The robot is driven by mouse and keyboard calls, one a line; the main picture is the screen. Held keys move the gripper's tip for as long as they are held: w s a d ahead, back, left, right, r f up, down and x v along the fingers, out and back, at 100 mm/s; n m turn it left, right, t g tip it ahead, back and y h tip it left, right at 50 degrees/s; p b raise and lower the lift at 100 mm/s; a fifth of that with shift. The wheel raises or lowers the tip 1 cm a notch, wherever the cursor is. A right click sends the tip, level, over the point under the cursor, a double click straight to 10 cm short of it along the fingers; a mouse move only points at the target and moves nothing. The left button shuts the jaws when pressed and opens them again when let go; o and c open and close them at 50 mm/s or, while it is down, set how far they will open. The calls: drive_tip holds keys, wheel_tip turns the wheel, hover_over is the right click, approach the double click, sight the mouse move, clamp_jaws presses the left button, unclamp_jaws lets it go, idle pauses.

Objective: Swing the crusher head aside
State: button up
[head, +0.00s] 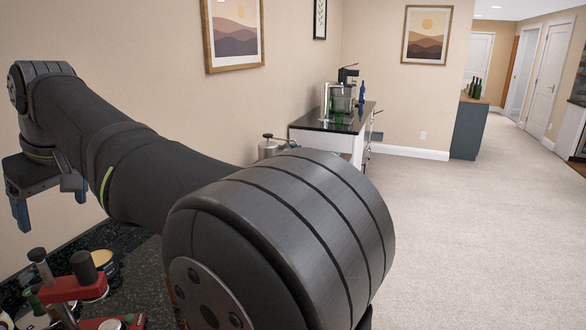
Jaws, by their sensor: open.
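A red device with a black knob, which looks like the crusher (68,289), stands at the lower left on a dark speckled counter. My arm's large dark joint fills the lower middle and hides part of the counter.
A round tin (104,260) and small items crowd around the red device on the dark counter (143,290). A steel canister (271,149) stands behind my arm. Farther back, a cabinet (357,146) carries a machine and a blue bottle. Carpeted floor (480,230) is clear at right.

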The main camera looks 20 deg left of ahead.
sight(36, 250)
drive_tip(key=a+r, duration=0.1)
drive_tip(key=r, duration=0.1)
drive_tip(key=s+a+r, duration=0.1)
drive_tip(key=s+r, duration=0.1)
drive_tip(key=r, duration=0.1)
drive_tip(key=shift+a+r, duration=0.3)
drive_tip(key=shift+a, duration=0.1)
drive_tip(key=c, duration=0.6)
drive_tip(key=x, duration=1.7)
drive_tip(key=shift+f, duration=0.15)
clamp_jaws()
